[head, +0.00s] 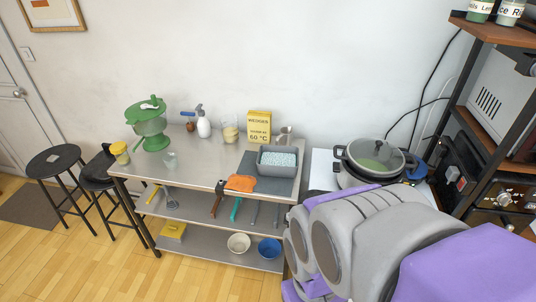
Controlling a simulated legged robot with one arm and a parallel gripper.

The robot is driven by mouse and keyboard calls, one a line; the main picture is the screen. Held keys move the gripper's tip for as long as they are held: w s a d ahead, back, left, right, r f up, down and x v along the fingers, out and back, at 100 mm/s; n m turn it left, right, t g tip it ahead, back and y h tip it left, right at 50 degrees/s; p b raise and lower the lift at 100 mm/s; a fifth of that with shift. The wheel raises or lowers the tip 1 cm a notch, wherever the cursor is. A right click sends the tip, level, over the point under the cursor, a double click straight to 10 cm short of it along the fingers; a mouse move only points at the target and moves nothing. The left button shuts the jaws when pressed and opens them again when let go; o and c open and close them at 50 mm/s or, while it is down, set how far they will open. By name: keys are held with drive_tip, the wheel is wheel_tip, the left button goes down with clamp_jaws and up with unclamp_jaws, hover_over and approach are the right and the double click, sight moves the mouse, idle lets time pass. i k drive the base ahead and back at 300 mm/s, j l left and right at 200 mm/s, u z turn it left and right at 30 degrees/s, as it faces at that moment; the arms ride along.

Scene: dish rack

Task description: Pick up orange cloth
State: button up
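The orange cloth (240,183) lies crumpled on the top of the steel table (195,176), near its front edge. It rests at the left side of a dark grey mat (272,186), left of a grey tub. My arm, grey and purple, fills the lower right of the head view. My gripper is not visible in this frame, so I cannot see its fingers or whether it holds anything.
A grey tub (277,169) with pale contents stands right of the cloth. A yellow box (258,127), a spray bottle (204,127) and a green strainer-like item (151,128) stand further back. Utensils hang along the front edge. A lidded pot (375,158) is at right. Stools stand left.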

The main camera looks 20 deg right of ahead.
sight(243, 183)
drive_tip(key=i+j+z, duration=0.3)
drive_tip(key=i+j, duration=0.15)
drive_tip(key=j, duration=0.15)
drive_tip(key=i+j+z, duration=0.1)
drive_tip(key=j, duration=0.2)
drive_tip(key=i+j+z, duration=0.3)
drive_tip(key=j, duration=0.4)
drive_tip(key=i+j+z, duration=0.15)
drive_tip(key=j, duration=0.25)
drive_tip(key=i+j+z, duration=0.15)
drive_tip(key=j, duration=0.25)
drive_tip(key=i, duration=0.05)
